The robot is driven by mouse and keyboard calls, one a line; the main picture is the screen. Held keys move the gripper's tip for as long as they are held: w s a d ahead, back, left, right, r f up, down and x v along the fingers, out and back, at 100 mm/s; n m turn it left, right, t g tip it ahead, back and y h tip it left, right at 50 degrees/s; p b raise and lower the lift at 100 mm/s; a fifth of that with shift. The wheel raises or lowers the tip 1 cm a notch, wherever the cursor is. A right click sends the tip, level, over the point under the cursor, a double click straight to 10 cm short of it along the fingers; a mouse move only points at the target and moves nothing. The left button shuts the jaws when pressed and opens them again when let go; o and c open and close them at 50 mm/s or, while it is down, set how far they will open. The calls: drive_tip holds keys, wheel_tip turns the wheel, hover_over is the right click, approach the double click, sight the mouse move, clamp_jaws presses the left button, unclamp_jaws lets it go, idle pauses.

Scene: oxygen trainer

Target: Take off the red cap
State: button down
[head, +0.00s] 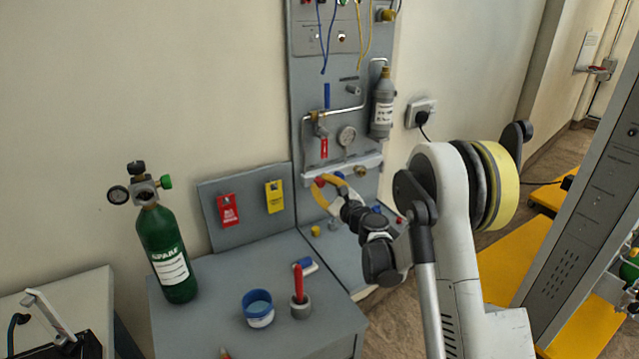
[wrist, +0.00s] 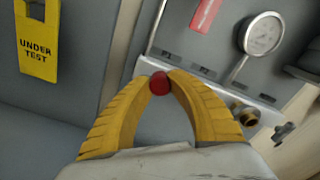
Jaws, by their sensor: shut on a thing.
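The red cap (wrist: 160,83) is a small round red piece. In the wrist view it sits between the tips of my gripper (wrist: 160,76), whose yellow fingers are shut on it. In the head view my gripper (head: 325,181) is at the lower edge of the grey panel, by the white manifold bar (head: 345,168). A bit of red shows at the fingertips there. The fingers hide most of the cap, and I cannot tell whether it still touches a port. A bare brass port (wrist: 245,115) shows to the right of my gripper in the wrist view.
A gauge (head: 347,136), a red-handled valve (head: 323,146) and a grey cylinder (head: 382,105) are on the panel above. Red (head: 229,210) and yellow (head: 274,196) tags hang at left. A green cylinder (head: 166,248), blue-rimmed cup (head: 258,309) and red-handled tool (head: 299,285) stand on the bench.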

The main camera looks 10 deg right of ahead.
drive_tip(key=n, duration=0.3)
drive_tip(key=shift+n, duration=1.9)
drive_tip(key=shift+n, duration=1.7)
